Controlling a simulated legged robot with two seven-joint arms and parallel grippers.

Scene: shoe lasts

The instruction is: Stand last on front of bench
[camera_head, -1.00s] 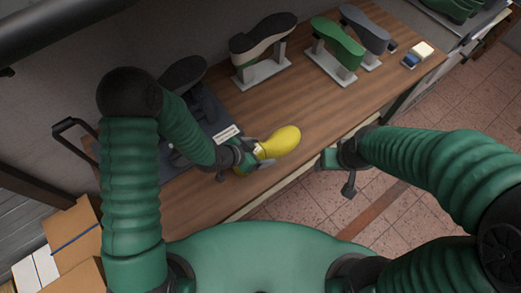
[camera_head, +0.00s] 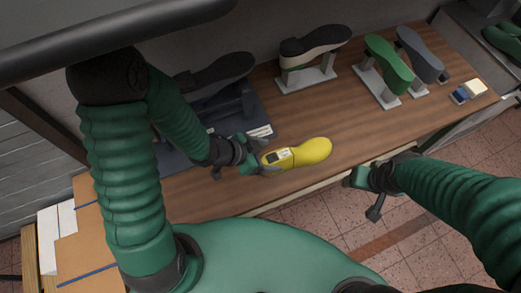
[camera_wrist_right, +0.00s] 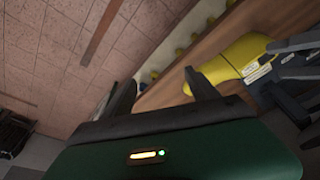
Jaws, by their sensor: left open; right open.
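The yellow last (camera_head: 312,151) is at the front of the wooden bench (camera_head: 300,115), its rounded toe toward the right and a white label on its left part. I cannot tell whether it rests fully on its sole. My left gripper (camera_head: 260,158) is open at the last's left end, its fingers close around or beside that end; contact is unclear. The last (camera_wrist_right: 228,62) and the left gripper's grey fingers also show in the right wrist view. My right gripper (camera_head: 362,190) is open and empty, off the bench's front edge, to the right of the last.
A dark stand with a black sole (camera_head: 225,70) is behind my left gripper. A black-and-white shoe (camera_head: 315,43), a green last (camera_head: 388,62) and a grey last (camera_head: 420,55) stand on supports at the back. Small blocks (camera_head: 470,90) lie right. The bench's middle is clear.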

